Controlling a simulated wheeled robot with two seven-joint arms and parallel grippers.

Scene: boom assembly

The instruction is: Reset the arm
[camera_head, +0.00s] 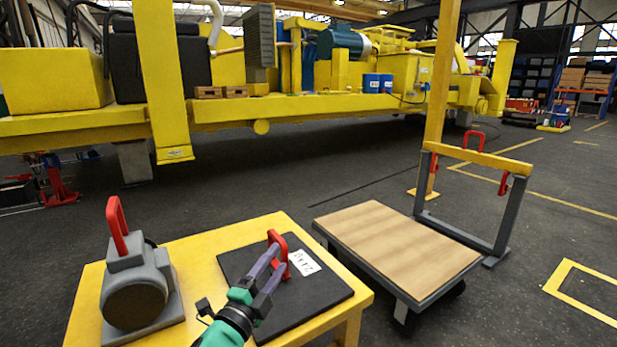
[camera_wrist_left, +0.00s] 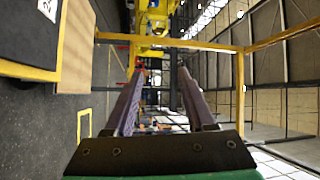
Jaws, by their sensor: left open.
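My left gripper (camera_head: 279,260) reaches in from the bottom over the yellow table (camera_head: 200,252). It has green and black wrist parts and two purple-grey fingers. In the left wrist view its fingers (camera_wrist_left: 160,73) stand apart with nothing between them. In the head view a red loop handle (camera_head: 276,238) shows right at the fingertips. I cannot tell what it is fixed to or whether it touches them. Below the gripper lies a black mat (camera_head: 325,293) with a white label. My right gripper is not in view.
A grey motor-like part (camera_head: 135,303) with a red handle (camera_head: 117,225) stands at the table's left. A wood-topped cart (camera_head: 400,245) with a grey frame is to the right. A large yellow machine (camera_head: 300,105) fills the back. The floor between is clear.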

